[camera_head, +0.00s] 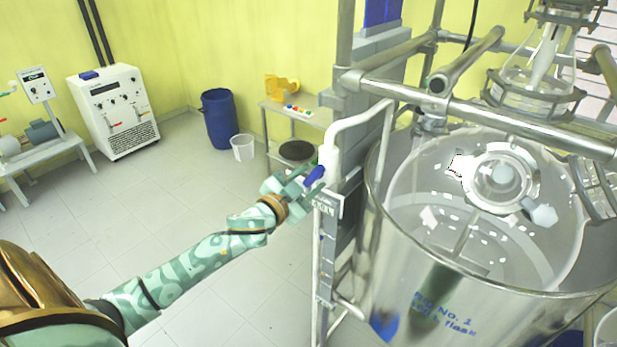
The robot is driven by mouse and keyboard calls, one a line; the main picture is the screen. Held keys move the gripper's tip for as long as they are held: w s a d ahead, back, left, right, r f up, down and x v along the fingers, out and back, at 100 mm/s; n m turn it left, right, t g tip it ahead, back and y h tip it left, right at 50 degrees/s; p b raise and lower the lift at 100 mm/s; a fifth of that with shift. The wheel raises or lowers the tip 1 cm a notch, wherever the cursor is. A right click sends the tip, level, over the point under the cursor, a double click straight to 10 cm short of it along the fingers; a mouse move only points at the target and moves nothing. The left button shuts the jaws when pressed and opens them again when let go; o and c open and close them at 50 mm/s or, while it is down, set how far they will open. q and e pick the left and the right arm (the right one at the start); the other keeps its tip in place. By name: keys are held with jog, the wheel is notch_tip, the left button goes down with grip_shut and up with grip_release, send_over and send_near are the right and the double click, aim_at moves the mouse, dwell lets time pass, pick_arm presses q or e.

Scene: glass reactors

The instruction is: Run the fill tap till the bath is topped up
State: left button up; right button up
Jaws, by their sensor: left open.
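The bath is a large clear round vessel (447,304) on the right, with blue lettering on its front wall and a glass flask (405,180) standing inside it. I cannot make out the water level. The white fill pipe (360,117) bends over the bath's left rim. The fill tap's blue lever (314,176) sticks out to the lower left from the pipe's white body. My left gripper (300,178) is open, with its fingers right at the blue lever. I cannot tell whether they touch it. My right gripper is not in view.
Metal frame tubes (440,104) cross above the bath. A small side table (270,104) with a yellow object stands behind the tap. A blue drum (218,118), a white bucket (242,147) and a white cabinet unit (114,111) stand farther back.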

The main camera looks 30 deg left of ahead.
pick_arm(q)
jog(key=shift+w, duration=0.15)
jog(key=c, duration=0.9)
jog(key=shift+o, duration=0.2)
jog(key=shift+m, duration=0.4)
jog(key=m, duration=1)
jog(key=shift+m, duration=0.4)
